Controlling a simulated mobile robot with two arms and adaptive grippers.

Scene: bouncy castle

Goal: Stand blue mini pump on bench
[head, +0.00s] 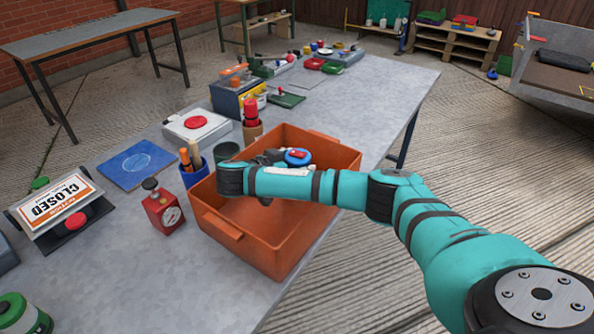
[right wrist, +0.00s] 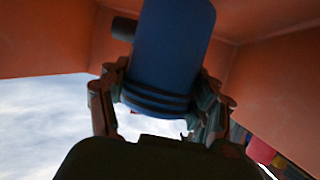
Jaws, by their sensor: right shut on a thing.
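The blue mini pump (right wrist: 172,45) is a blue cylinder with dark rings near one end and a dark stub at its side. My right gripper (right wrist: 163,100) is shut on it, with a finger on each side, in the right wrist view. In the head view my right arm reaches over the orange crate (head: 285,238) and the right gripper (head: 272,160) is inside or just above the crate, partly hidden by my wrist. A blue round part with red on it (head: 298,157) shows beside the gripper; I cannot tell if it belongs to the pump. The grey bench (head: 160,262) carries the crate. My left gripper is out of view.
A closed sign (head: 57,205) stands at the left. The bench's front-left surface is mostly clear.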

